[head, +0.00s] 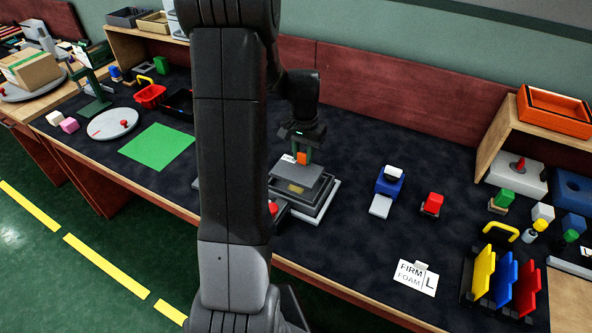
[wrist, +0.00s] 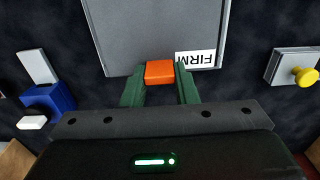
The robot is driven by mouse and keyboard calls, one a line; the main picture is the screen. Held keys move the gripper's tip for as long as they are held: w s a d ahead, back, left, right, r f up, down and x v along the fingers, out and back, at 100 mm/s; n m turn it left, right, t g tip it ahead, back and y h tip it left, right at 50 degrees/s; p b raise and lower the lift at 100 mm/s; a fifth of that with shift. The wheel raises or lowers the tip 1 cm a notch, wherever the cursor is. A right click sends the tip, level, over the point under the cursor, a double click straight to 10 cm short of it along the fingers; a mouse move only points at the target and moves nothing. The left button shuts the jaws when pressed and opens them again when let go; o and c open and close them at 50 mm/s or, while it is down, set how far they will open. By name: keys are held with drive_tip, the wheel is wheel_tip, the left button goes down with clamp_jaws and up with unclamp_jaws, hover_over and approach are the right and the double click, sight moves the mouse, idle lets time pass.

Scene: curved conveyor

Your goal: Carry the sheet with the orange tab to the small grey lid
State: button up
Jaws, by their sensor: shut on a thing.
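My gripper (wrist: 160,85) is shut on the orange tab (wrist: 159,72) of a grey sheet (wrist: 150,30), one green finger on each side of it. The sheet has a white "FIRM" label and extends past the top of the wrist view. In the head view the orange tab (head: 303,158) and sheet are over a grey stack with a pale base (head: 328,203); I cannot tell whether they touch. A small grey lid-like plate with a yellow knob (wrist: 293,63) lies to the right in the wrist view, apart from the sheet. My arm seems to hide it in the head view.
A blue block (head: 390,185) with a pale plate in front and a red block (head: 432,204) stand right of the stack. A green mat (head: 157,147) and round grey disc (head: 113,124) are left. My arm hides the middle.

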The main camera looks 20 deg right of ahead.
sight(303, 162)
drive_tip(key=shift+f, duration=2.7)
drive_tip(key=shift+f, duration=0.1)
drive_tip(key=shift+f, duration=0.15)
drive_tip(key=o, duration=0.9)
drive_tip(key=shift+o, duration=0.2)
wheel_tip(303, 162, up, 12)
drive_tip(key=shift+r, duration=0.25)
